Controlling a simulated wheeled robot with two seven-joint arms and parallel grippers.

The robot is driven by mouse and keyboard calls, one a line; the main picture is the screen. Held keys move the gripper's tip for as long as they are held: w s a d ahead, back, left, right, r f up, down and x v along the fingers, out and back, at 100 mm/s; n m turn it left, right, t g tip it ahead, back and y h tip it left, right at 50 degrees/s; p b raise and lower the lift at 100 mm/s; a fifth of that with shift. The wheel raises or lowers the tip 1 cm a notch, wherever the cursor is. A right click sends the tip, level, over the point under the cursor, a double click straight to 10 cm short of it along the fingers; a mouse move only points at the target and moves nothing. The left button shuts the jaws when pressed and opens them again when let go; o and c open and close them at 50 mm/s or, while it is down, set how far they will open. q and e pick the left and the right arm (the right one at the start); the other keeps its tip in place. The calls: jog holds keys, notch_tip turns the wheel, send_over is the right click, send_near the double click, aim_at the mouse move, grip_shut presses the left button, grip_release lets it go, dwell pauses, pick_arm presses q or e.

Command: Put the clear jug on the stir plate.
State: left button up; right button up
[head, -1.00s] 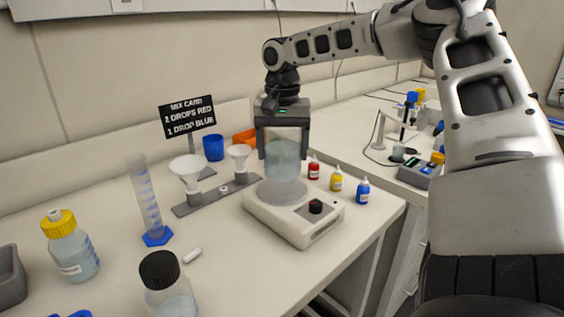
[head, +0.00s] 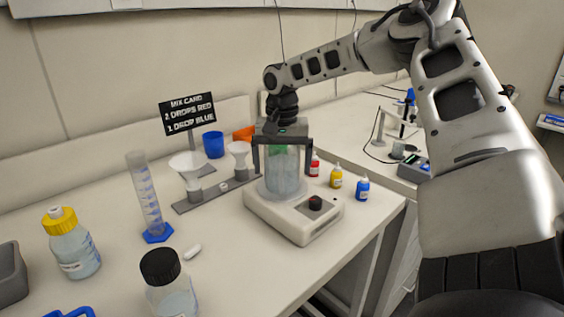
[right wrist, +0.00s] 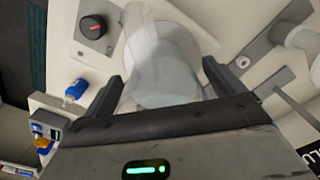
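The clear jug (head: 284,182) stands upright on the round top of the white stir plate (head: 293,228), with pale liquid inside. It also shows in the right wrist view (right wrist: 165,75). My right gripper (head: 283,160) is around the jug's upper part, one finger on each side. In the right wrist view (right wrist: 162,88) its fingers are spread wider than the jug, with visible gaps, so it looks open. The plate's dark knob (head: 315,203) faces the front. My left gripper is not in view.
Red (head: 314,167), yellow (head: 336,178) and blue (head: 362,189) dropper bottles stand right of the plate. A funnel rack (head: 215,194) and a measuring cylinder (head: 148,200) stand left. A black-capped bottle (head: 165,285) and a yellow-capped bottle (head: 72,245) are nearer. The bench edge lies close to the plate's right.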

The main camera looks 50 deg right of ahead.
jog(key=shift+r, duration=0.65)
notch_tip(320, 180, up, 11)
dwell(0.4)
